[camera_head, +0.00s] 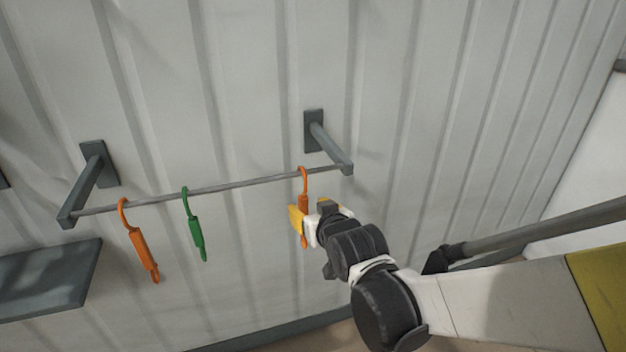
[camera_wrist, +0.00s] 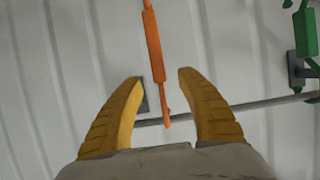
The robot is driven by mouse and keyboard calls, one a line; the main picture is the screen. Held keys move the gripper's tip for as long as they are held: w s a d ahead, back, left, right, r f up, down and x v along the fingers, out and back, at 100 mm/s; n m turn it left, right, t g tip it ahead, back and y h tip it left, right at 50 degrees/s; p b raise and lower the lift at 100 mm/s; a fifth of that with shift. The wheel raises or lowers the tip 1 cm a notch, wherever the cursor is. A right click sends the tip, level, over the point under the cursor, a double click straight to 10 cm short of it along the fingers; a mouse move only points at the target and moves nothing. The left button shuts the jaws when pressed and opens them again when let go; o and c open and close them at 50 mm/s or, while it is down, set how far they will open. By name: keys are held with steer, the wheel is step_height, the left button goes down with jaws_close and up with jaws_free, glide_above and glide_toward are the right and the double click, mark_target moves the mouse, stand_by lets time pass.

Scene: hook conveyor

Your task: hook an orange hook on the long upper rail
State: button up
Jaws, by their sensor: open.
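A thin grey rail (camera_head: 245,184) on two dark brackets spans the wall in the head view. An orange hook (camera_head: 304,184) hangs on it near the right bracket, upright, its loop over the bar. My gripper (camera_head: 299,222) is at this hook's body and partly hides it. In the wrist view my gripper (camera_wrist: 156,76) is open, with an orange hook (camera_wrist: 153,45) showing between its yellow fingers. I cannot tell whether they touch it. A second orange hook (camera_head: 140,245) hangs at the rail's left end.
A green hook (camera_head: 194,230) hangs between the two orange ones. A dark shelf-like panel (camera_head: 45,280) is at the lower left. The wrist view also shows a bar (camera_wrist: 265,104) and green parts (camera_wrist: 305,32) at right. The ribbed wall lies close behind the hooks.

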mark_target(304, 203)
steer(key=b+x, duration=0.1)
steer(key=x, duration=0.4)
steer(key=shift+w, duration=0.25)
jaws_close()
stand_by(0.6)
